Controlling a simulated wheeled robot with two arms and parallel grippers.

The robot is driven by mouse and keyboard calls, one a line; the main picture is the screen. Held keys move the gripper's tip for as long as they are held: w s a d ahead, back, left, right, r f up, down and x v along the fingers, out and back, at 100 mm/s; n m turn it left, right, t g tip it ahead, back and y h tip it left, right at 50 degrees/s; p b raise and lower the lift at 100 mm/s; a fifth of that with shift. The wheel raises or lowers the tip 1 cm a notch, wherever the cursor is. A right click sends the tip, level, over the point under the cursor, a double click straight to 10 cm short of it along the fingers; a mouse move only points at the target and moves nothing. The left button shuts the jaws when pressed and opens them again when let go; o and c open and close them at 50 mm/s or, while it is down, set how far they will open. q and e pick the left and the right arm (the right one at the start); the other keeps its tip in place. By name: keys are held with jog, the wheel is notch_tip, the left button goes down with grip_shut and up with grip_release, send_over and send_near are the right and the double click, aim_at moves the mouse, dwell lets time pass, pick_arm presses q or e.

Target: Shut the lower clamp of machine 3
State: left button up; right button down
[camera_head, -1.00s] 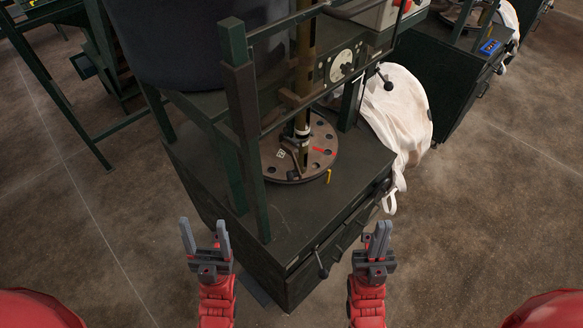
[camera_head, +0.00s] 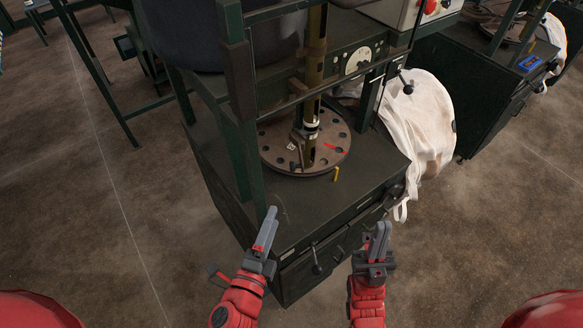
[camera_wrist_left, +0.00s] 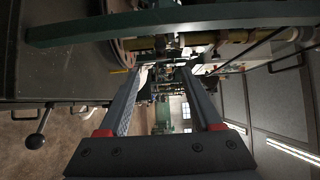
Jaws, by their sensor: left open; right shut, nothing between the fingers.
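The nearest machine is a dark green cabinet (camera_head: 300,225) with a post frame and a round drilled plate (camera_head: 278,157) on top. A lever with a black ball knob (camera_head: 317,269) sticks out low on its front; a similar lever shows in the left wrist view (camera_wrist_left: 36,140). Another black-knobbed lever (camera_head: 407,88) is higher up at the right. I cannot tell which one is the lower clamp. My left gripper (camera_head: 270,222) is open and empty, left of the low lever and apart from it. My right gripper (camera_head: 381,238) is shut and empty, right of that lever.
A white bag (camera_head: 428,125) hangs at the machine's right side. A second dark green machine (camera_head: 475,85) stands at the back right. A green post (camera_head: 240,120) rises at the near left corner.

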aim_at(291, 167)
pick_arm(q)
jog(key=p+x, duration=0.6)
jog(key=x, duration=1)
jog(key=shift+w+a+r, duration=0.1)
jog(key=shift+w, duration=0.65)
grip_shut()
dwell(0.3)
